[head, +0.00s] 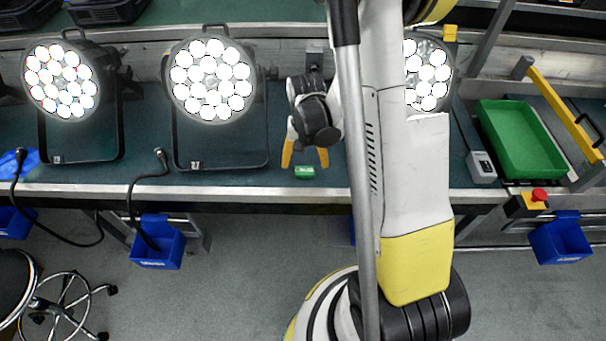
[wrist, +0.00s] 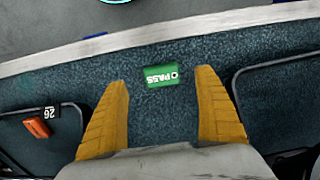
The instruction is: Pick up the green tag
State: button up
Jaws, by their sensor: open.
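The green tag (head: 305,172) lies flat on the dark green bench top near its front edge. In the wrist view the tag (wrist: 161,76) shows white "PASS" lettering, upside down, and a small hole at one end. My gripper (head: 305,158) is above the bench just behind the tag, with its yellow fingers pointing down. In the wrist view my gripper (wrist: 165,92) is open and empty. The tag lies between and slightly beyond the two fingertips, apart from both.
Lit par cans (head: 213,80) on black floor brackets stand along the bench, one partly behind my arm. A green tray (head: 521,138) sits at the right. Blue bins (head: 157,243) hang below the front edge. The bench around the tag is clear.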

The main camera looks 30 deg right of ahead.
aim_at(304, 173)
notch_tip(304, 173, down, 6)
jog(key=b, duration=0.3)
jog(key=shift+r, duration=0.2)
jog(key=shift+a+r, duration=0.1)
jog(key=c, duration=1.1)
jog(key=shift+o, duration=0.2)
jog(key=shift+r, duration=0.1)
